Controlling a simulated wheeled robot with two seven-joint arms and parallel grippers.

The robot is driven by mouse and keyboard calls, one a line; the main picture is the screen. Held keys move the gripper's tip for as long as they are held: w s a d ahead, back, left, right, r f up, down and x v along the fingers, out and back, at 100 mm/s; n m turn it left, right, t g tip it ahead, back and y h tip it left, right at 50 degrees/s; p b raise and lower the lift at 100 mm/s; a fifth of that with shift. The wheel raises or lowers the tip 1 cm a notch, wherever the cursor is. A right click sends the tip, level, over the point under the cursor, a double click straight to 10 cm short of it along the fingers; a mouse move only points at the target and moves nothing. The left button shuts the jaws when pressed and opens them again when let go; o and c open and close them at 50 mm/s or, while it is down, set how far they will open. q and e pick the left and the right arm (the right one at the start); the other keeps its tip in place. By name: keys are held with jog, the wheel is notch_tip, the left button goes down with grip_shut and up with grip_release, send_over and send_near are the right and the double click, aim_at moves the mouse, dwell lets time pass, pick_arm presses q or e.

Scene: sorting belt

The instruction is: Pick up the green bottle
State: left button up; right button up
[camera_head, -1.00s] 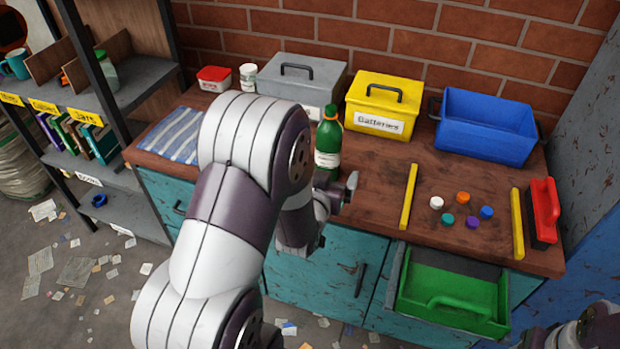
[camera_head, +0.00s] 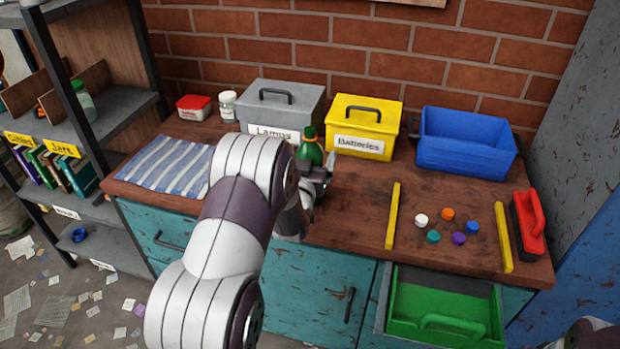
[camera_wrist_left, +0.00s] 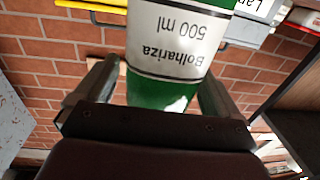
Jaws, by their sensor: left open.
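The green bottle (camera_head: 311,153) stands on the wooden worktop in front of the grey box. It has an orange band at its neck, and my left gripper hides its lower part in the head view. My left gripper (camera_head: 320,178) is open at the bottle. In the left wrist view the bottle (camera_wrist_left: 172,45), with a white label reading "Bolhariza 500 ml", lies between the two spread fingers (camera_wrist_left: 155,90). Whether either finger touches it, I cannot tell. A small part of my right arm's end (camera_head: 585,336) shows at the bottom right corner.
Behind the bottle stand a grey box (camera_head: 289,98) and a yellow Batteries box (camera_head: 365,118). A blue bin (camera_head: 465,160) is farther right. Several coloured caps lie between two yellow bars (camera_head: 392,215) (camera_head: 503,237). A striped cloth (camera_head: 168,168) lies left. A green drawer (camera_head: 445,300) stands open.

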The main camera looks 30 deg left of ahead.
pick_arm(q)
jog(key=shift+r, duration=0.1)
jog(key=c, duration=1.5)
